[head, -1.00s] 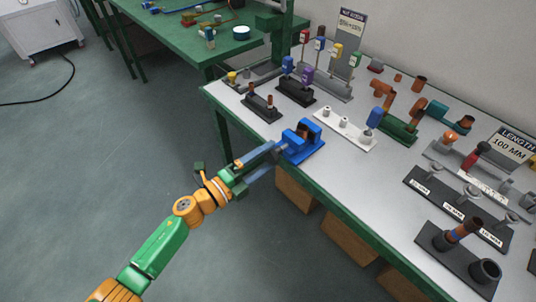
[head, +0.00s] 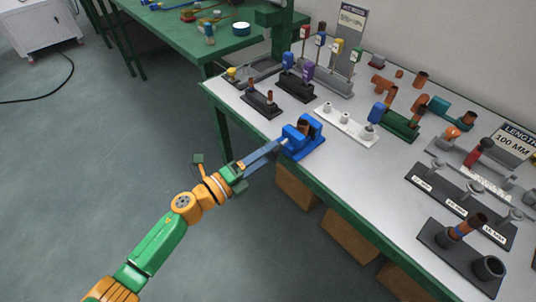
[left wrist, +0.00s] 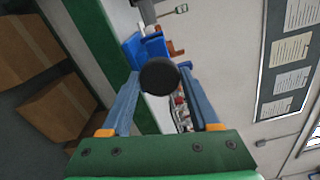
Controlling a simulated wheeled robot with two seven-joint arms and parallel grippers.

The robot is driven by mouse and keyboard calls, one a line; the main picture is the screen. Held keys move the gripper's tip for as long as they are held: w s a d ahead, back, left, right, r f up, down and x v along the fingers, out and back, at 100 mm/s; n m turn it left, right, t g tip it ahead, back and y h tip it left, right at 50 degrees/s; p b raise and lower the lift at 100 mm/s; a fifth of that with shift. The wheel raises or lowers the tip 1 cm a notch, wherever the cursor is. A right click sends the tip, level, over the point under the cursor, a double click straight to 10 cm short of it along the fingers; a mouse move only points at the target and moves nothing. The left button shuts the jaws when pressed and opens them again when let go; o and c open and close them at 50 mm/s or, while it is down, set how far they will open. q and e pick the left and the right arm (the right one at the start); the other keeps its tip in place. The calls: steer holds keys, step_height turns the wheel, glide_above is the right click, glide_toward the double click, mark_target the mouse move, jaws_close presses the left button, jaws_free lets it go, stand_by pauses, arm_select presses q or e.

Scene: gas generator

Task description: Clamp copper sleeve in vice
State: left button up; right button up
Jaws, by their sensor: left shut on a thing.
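The blue vice (head: 306,147) sits at the near edge of the grey-topped bench. A copper-brown piece (head: 303,127), which looks like the sleeve, shows between its jaws; whether it is gripped tightly cannot be told. My left gripper (head: 278,146) reaches the near end of the vice. In the left wrist view its fingers are shut on a dark round knob (left wrist: 159,76), which hides part of what is behind. The blue vice (left wrist: 148,46) shows just beyond it, with a copper-brown bit at its right. My right gripper is not in view.
A black stand with copper pieces (head: 262,102) is left of the vice. A white stand (head: 345,126) and a green block (head: 400,125) are to the right. The black labelled rack (head: 458,205) is farther right. Cardboard boxes (head: 297,187) lie under the bench.

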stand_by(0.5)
arm_select(q)
steer(key=m+b, duration=0.1)
steer(key=m, duration=0.2)
stand_by(0.4)
steer(key=o, duration=1.4)
